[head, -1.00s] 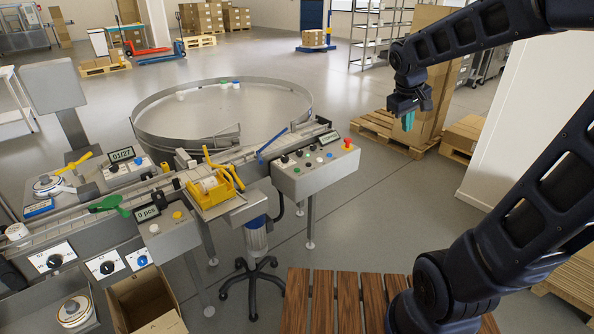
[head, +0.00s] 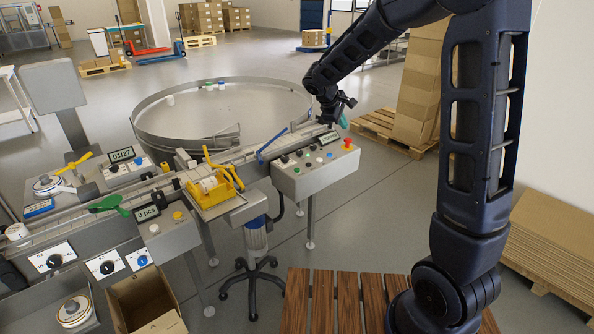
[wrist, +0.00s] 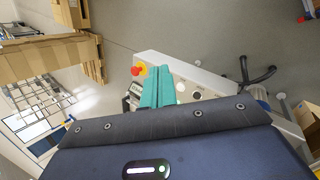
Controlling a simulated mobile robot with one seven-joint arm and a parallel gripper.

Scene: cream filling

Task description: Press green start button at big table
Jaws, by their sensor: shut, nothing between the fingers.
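The control box (head: 312,178) stands in front of the big round table (head: 225,110), with a row of small buttons and black knobs on its sloped top. A red mushroom button (head: 348,142) is at its right end. The buttons are too small to tell surely which one is the green start button. My gripper (head: 343,122) has teal fingers, shut and empty, above and behind the box's right end. In the wrist view, the fingers (wrist: 158,88) lie across the view of the panel, beside the red button (wrist: 138,70), and hide part of the panel.
A conveyor (head: 150,190) runs left from the box, with a yellow fixture (head: 212,192) on it. A blue lever (head: 272,142) stands up near the box's left. A stool base (head: 252,285) and wooden slats (head: 340,298) are in front. Boxes on pallets (head: 415,95) stand to the right.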

